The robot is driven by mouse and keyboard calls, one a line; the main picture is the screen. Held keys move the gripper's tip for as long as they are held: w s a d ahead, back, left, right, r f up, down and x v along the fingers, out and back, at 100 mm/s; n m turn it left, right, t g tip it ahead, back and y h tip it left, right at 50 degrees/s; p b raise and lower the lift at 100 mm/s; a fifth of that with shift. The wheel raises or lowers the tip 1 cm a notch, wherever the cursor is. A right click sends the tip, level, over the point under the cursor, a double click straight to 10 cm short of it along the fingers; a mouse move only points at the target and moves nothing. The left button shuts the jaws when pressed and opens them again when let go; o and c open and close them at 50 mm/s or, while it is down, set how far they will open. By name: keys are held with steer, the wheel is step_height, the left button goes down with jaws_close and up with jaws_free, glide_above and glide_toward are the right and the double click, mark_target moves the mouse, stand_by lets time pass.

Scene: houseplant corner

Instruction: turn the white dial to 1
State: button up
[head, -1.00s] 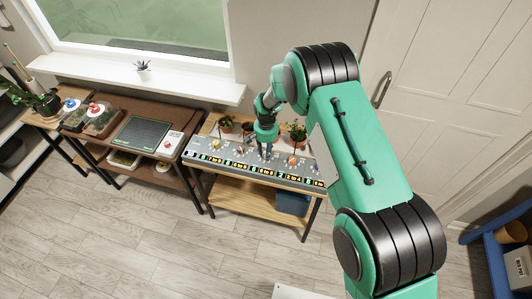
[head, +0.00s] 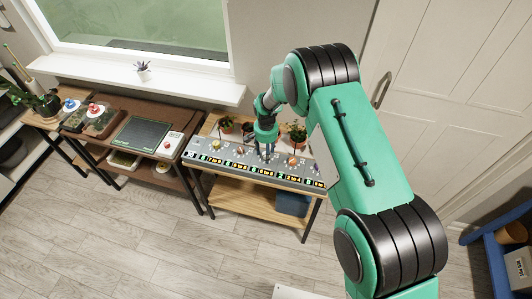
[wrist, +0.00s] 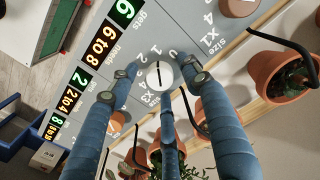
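The white dial (wrist: 159,76) is on the grey panel in the wrist view. It has a dark line across its face, running nearly up and down, with its upper end towards the printed 1; I cannot tell which end is the pointer. Printed numbers curve around its upper and left side. The blue fingers of my gripper (wrist: 160,82) stand spread around the dial, with visible gaps between the tips and its rim. In the head view my gripper (head: 266,151) is over the panel (head: 215,153) and hides the dial.
Terracotta pots (wrist: 283,76) with plants stand behind the panel, with black curved rods near the fingers. Other knobs, such as an orange one (head: 292,161), sit along the panel. A brown table (head: 150,158) with a dark screen stands to the left.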

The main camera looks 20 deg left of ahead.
steer(key=shift+r, duration=0.1)
step_height(320, 180, up, 12)
stand_by(0.7)
stand_by(0.5)
